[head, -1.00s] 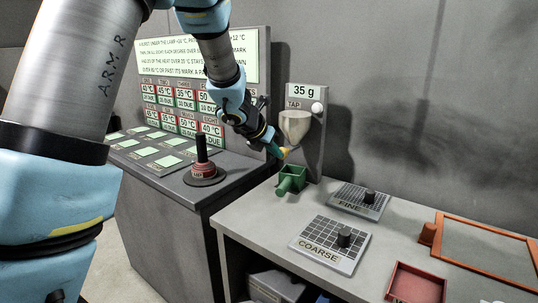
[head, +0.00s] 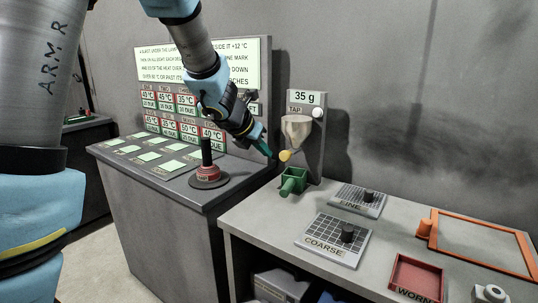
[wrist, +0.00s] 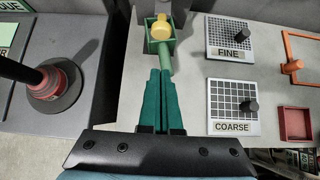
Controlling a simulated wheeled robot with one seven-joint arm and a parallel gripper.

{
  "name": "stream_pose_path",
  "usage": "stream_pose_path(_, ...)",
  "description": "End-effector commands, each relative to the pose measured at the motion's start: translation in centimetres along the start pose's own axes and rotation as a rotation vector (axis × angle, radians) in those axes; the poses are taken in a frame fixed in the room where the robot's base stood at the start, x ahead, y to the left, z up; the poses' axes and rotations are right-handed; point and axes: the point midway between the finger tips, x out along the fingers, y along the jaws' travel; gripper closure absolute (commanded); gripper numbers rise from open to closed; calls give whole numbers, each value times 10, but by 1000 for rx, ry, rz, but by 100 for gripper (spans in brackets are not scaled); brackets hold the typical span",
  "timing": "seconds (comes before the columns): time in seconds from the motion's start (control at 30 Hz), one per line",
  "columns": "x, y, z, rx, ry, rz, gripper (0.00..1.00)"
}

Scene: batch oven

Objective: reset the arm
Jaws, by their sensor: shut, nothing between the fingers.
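My gripper (head: 267,151) is in the middle of the head view, to the left of the tap hopper and above the bench. In the wrist view its two green fingers (wrist: 160,75) lie together with nothing between them. A green scoop box (head: 294,180) with a handle stands on the bench under the hopper (head: 297,127). It also shows in the wrist view (wrist: 151,46) just beyond my fingertips, apart from them as far as the head view shows. A yellow knob (head: 285,156) sits at the hopper's outlet.
A red-and-black lamp handle (head: 208,176) stands on the grey cabinet at left. FINE (head: 358,199) and COARSE (head: 331,240) grid plates with black knobs lie on the bench. A red tray (head: 416,276) and an orange frame (head: 484,242) are at right. The scale reads 35 g.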

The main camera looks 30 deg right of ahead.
Motion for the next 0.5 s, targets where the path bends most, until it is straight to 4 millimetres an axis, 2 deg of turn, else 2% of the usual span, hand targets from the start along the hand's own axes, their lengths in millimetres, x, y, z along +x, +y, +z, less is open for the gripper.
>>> stream_pose_path(0.03, -10, 1, 2, -1, -3, 1, 100)
stream_pose_path(0.2, -35, 1, 2, -1, -2, 1, 100)
stream_pose_path(0.5, -46, 1, 0, -6, 0, 3, 100)
